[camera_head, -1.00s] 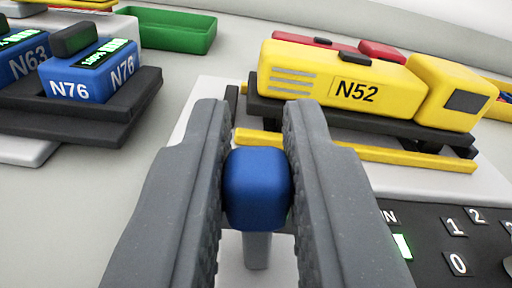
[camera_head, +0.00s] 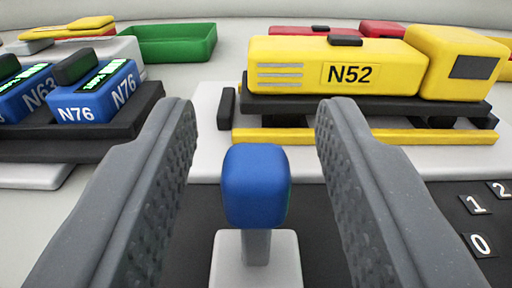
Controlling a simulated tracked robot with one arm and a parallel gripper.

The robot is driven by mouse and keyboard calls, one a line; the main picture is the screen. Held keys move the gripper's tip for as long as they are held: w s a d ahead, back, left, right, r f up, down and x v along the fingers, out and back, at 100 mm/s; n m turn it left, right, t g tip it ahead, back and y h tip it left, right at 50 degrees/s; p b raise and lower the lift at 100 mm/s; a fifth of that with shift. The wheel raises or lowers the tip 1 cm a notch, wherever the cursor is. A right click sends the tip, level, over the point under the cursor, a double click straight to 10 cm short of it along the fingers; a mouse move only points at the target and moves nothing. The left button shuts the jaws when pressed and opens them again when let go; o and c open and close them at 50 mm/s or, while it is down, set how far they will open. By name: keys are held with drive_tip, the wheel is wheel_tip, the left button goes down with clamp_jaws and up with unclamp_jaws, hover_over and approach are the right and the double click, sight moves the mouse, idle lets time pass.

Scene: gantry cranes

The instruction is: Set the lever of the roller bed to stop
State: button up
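A lever with a blue knob (camera_head: 255,187) on a short grey stem stands on a white base block (camera_head: 256,262) in the bottom middle of the view. My gripper (camera_head: 258,120) is open, with one finger on each side of the knob and a clear gap to both. The knob looks upright. The stop marking of the lever is not in view. Behind it a yellow block marked N52 (camera_head: 335,68) rests on a dark carrier (camera_head: 365,105), with a yellow bar (camera_head: 360,136) along its front.
A dark panel (camera_head: 455,215) with white number labels lies at the lower right. At left, blue blocks marked N63 (camera_head: 25,95) and N76 (camera_head: 95,95) sit on dark trays. A green bin (camera_head: 168,42) and red blocks (camera_head: 315,30) stand farther back.

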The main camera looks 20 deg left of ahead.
drive_tip(key=shift+s, duration=0.1)
drive_tip(key=p+v, duration=0.1)
drive_tip(key=v, duration=1.2)
drive_tip(key=shift+s+d, duration=0.2)
drive_tip(key=shift+s, duration=0.05)
drive_tip(key=d+r+m+h, duration=0.1)
drive_tip(key=d+r+h, duration=0.2)
drive_tip(key=r, duration=1)
drive_tip(key=d+r+h, duration=0.2)
drive_tip(key=r+h, duration=0.1)
drive_tip(key=r, duration=1)
drive_tip(key=s+a+r+m+g, duration=0.1)
drive_tip(key=s+a+r, duration=0.3)
drive_tip(key=s+r, duration=1.6)
wheel_tip(320, 180, up, 3)
drive_tip(key=shift+s+a+f+m+g, duration=0.15)
drive_tip(key=shift+s+a+m+g, duration=0.15)
drive_tip(key=shift+m, duration=0.6)
